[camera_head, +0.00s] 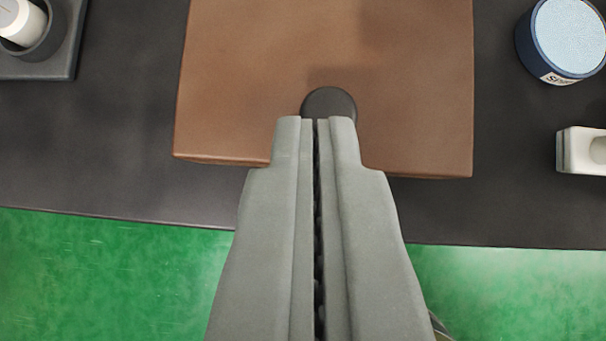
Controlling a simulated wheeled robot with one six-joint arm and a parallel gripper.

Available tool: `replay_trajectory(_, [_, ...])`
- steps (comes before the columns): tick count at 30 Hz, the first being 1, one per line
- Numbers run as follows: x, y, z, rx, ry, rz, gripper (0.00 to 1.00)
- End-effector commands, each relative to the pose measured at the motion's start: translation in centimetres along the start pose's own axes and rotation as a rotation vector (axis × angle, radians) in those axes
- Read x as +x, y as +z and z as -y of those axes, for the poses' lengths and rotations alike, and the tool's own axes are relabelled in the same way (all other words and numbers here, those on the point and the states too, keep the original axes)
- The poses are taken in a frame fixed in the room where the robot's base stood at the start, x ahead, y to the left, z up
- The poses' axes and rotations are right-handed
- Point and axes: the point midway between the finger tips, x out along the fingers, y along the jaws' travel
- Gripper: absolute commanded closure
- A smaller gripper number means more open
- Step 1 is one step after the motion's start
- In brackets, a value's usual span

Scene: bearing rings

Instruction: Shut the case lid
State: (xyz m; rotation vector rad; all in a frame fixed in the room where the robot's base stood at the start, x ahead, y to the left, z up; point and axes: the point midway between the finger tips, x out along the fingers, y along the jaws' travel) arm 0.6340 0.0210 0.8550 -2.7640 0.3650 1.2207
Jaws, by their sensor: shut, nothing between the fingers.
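The brown case lid (400,80) fills the upper middle of the head camera view, its near edge facing me. A dark round knob or tab (328,102) shows on the lid near that edge, partly hidden behind my fingertips. My gripper (315,120) is shut and empty, its tips over the near part of the lid beside the dark knob. I cannot tell whether the tips touch it. The case body beneath the lid is not clearly visible, and the lid's angle is hard to tell from here.
The case lies on a dark tabletop (110,150) with its front edge above a green floor (110,280). A grey holder (45,65) with a white cylinder (22,20) is at upper left. A blue round tin (568,40) and a white block (583,150) are at right.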

Motion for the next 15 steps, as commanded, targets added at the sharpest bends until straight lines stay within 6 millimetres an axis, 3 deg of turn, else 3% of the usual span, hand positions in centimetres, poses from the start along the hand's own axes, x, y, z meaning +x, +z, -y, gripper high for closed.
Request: replay_trajectory(15, [-2.8,6.7,0.3,-0.003,-0.002,-0.003,1.00])
